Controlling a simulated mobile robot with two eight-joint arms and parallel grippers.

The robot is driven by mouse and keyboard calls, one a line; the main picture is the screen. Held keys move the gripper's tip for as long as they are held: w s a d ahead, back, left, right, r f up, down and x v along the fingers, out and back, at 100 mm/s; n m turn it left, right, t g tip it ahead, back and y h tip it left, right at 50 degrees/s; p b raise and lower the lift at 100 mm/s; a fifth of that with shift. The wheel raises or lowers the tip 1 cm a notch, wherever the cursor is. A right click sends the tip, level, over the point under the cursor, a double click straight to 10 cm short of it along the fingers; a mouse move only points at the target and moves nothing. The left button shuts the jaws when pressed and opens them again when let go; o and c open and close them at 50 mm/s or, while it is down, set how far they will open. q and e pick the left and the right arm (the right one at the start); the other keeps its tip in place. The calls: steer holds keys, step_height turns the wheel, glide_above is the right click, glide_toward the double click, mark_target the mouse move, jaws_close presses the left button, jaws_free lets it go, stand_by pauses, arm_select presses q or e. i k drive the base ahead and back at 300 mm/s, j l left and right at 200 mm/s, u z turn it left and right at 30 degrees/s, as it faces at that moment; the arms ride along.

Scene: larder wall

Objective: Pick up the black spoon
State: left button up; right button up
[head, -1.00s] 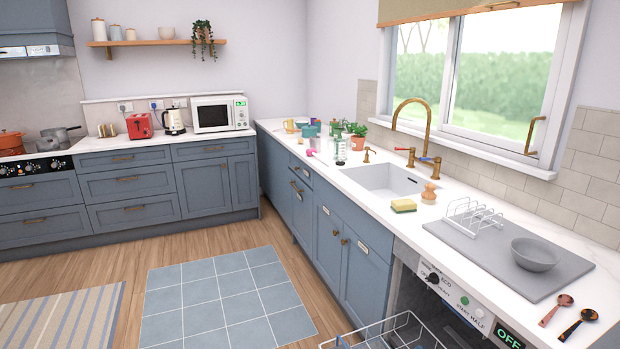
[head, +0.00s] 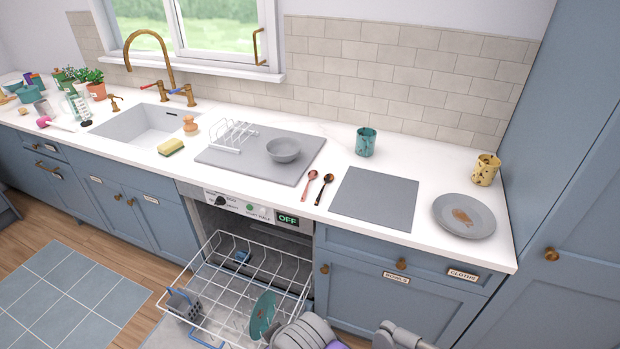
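The black spoon (head: 328,180) lies on the white worktop, its bowl toward the wall and its handle toward the front edge. A copper-pink spoon (head: 311,177) lies close beside it on the left, roughly parallel; the two look apart. Neither gripper can be made out in the head view. A pale grey jointed part at the bottom edge, right of the middle, looks like part of my own arm, but no fingers show. Nothing covers the black spoon.
A grey drying mat (head: 215,158) with a bowl (head: 283,149) lies left of the spoons, a grey board (head: 375,198) right. A teal cup (head: 366,142), yellow cup (head: 485,170) and dirty plate (head: 464,216) stand beyond. The open dishwasher's pulled-out rack (head: 235,290) juts out below.

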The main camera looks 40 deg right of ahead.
mark_target(328, 177)
steer(key=z, duration=1.7)
steer(key=i+l+u, duration=0.1)
steer(key=i+u, duration=0.25)
steer(key=i+l+u, duration=0.15)
steer(key=u, duration=0.2)
steer(key=i+l+u, duration=0.25)
steer(key=u, duration=0.15)
